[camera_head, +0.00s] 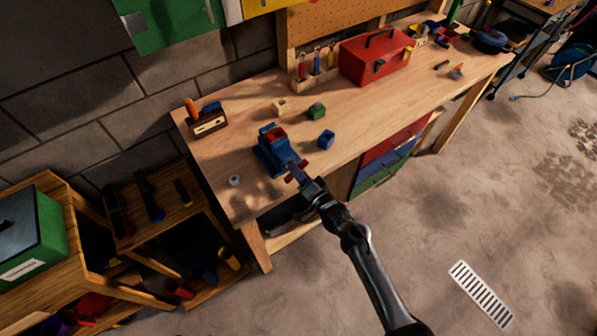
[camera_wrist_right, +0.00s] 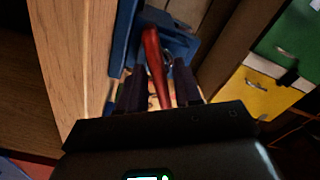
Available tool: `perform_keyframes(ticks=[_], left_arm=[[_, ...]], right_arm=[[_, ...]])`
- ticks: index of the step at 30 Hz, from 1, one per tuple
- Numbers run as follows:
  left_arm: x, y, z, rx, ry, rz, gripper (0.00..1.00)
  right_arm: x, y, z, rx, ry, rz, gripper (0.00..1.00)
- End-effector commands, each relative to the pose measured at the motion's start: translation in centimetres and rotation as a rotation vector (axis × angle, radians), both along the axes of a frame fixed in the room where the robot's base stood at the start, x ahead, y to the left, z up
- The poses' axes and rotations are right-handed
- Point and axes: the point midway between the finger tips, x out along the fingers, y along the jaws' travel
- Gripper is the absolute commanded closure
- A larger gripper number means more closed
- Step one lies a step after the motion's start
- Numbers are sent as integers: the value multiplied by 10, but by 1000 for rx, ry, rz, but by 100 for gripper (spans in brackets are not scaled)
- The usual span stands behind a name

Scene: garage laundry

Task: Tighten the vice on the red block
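The blue vice (camera_head: 272,155) stands near the front edge of the workbench, and part of it shows in the right wrist view (camera_wrist_right: 180,42). The red block (camera_head: 276,133) sits between its jaws at the top; I cannot tell how firmly it is held. The vice's red handle bar (camera_head: 296,171) is at its front end. My right gripper (camera_head: 299,176) is at this handle. In the right wrist view the handle (camera_wrist_right: 154,60) runs between the two dark fingers (camera_wrist_right: 160,80), with small gaps beside it, so the gripper looks open around it. My left gripper is not in view.
A blue block (camera_head: 326,139), a green block (camera_head: 316,111) and a wooden piece (camera_head: 281,107) lie behind and right of the vice. A red toolbox (camera_head: 376,57) stands farther back. A small round item (camera_head: 235,180) lies left of the vice. Coloured drawers (camera_head: 390,155) are below the bench.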

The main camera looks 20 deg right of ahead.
Motion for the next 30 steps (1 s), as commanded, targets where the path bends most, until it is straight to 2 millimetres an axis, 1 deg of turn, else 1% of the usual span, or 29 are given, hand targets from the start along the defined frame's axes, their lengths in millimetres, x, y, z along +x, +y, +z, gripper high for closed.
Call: perform_keyframes(ticks=[1, 6, 10, 13, 20, 21, 24, 30], left_arm=[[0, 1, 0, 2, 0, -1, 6], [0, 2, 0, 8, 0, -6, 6], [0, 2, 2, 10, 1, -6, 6], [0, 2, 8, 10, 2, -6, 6], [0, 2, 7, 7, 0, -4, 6], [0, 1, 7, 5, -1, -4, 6], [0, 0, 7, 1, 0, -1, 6], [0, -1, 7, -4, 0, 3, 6]], right_arm=[[0, 0, 0, 0, 0, 0, 75], [0, 0, 0, 0, 0, 0, 100], [0, 0, 1, 12, 3, 0, 100], [0, 0, 3, 66, 16, -1, 100], [0, 0, 0, 78, 17, 1, 100], [0, 0, 0, 77, 17, 1, 74], [0, 0, 0, 77, 17, 1, 60], [0, 0, 0, 77, 18, 0, 60]])
